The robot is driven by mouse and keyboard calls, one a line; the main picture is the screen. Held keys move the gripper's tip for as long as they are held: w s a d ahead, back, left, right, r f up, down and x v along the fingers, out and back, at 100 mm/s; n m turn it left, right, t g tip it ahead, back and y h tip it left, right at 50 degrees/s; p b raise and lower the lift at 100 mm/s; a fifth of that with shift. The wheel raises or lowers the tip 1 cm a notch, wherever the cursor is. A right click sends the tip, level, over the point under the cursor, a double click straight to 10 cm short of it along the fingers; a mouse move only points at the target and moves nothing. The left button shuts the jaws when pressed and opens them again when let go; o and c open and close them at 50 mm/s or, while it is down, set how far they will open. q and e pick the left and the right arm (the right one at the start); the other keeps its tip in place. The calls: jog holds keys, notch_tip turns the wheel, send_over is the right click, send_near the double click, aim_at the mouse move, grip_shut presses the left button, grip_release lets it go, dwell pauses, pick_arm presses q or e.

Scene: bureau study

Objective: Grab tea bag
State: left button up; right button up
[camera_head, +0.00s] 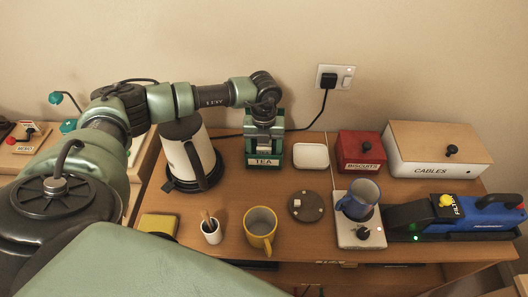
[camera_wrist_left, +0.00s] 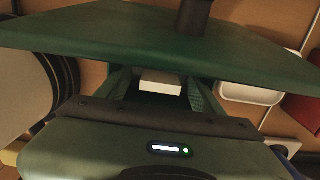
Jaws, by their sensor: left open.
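The green box labelled TEA (camera_head: 264,161) stands at the back of the desk. My left gripper (camera_head: 264,128) is directly above it, pointing down, and hides much of its top. In the left wrist view, the open gripper (camera_wrist_left: 160,92) has its two ridged fingers apart. A small pale block-like thing (camera_wrist_left: 160,82), perhaps the tea bag, shows between them; I see no finger closed on it. A broad dark green panel (camera_wrist_left: 90,38) with a black knob crosses the top of that view, probably the tea box's lid. My right gripper is not in view.
A kettle (camera_head: 190,153) stands close left of the tea box, a white dish (camera_head: 311,156) close right. The red biscuit box (camera_head: 360,150) is farther right. In front are a yellow mug (camera_head: 260,230), a small cup (camera_head: 212,233) and a blue mug (camera_head: 358,199).

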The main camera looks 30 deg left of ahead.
pick_arm(q)
jog(key=c, duration=1.4)
jog(key=shift+r, duration=0.2)
